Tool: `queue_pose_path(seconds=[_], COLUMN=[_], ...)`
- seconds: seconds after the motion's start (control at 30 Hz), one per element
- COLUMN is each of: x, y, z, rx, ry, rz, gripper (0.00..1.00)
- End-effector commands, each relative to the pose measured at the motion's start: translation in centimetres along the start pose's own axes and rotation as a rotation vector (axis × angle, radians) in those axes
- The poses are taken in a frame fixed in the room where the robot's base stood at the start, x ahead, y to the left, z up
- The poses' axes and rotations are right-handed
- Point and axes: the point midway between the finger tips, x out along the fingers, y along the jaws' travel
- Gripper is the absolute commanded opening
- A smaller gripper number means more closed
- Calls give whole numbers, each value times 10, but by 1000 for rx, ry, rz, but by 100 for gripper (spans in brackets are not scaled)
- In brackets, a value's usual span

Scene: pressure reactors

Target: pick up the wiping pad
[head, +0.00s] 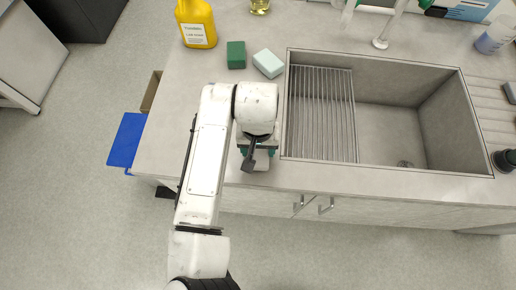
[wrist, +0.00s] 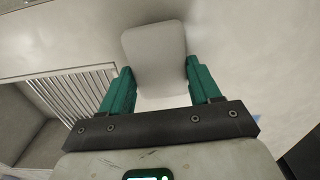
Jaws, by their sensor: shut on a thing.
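The wiping pad (wrist: 155,52) is a pale, rounded rectangular pad in the wrist view. It sits between the two green fingers of my gripper (wrist: 158,68), which is shut on it. In the head view my gripper (head: 257,152) is over the front edge of the counter, left of the sink. Whether the pad touches the counter cannot be told.
The sink (head: 392,130) with its drying rack (head: 322,115) lies right of my gripper on the counter (head: 160,135). A dark green sponge (head: 236,55), a pale block (head: 268,63) and a yellow jug (head: 196,24) stand behind. A blue panel (head: 127,140) juts out at the left.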

Motion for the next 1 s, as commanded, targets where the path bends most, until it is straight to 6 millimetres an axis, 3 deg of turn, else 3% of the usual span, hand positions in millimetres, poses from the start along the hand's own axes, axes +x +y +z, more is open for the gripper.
queue_pose_path(seconds=[0.1,0.4,0.7,1.0], x=[-17,-79,-107,-118], y=[0,23,48,61], z=[-1,46,102,124], rx=[1,3,2,0], ry=[6,7,3,2], rz=[-1,-1,-6,-1], gripper=[34,34,34,34])
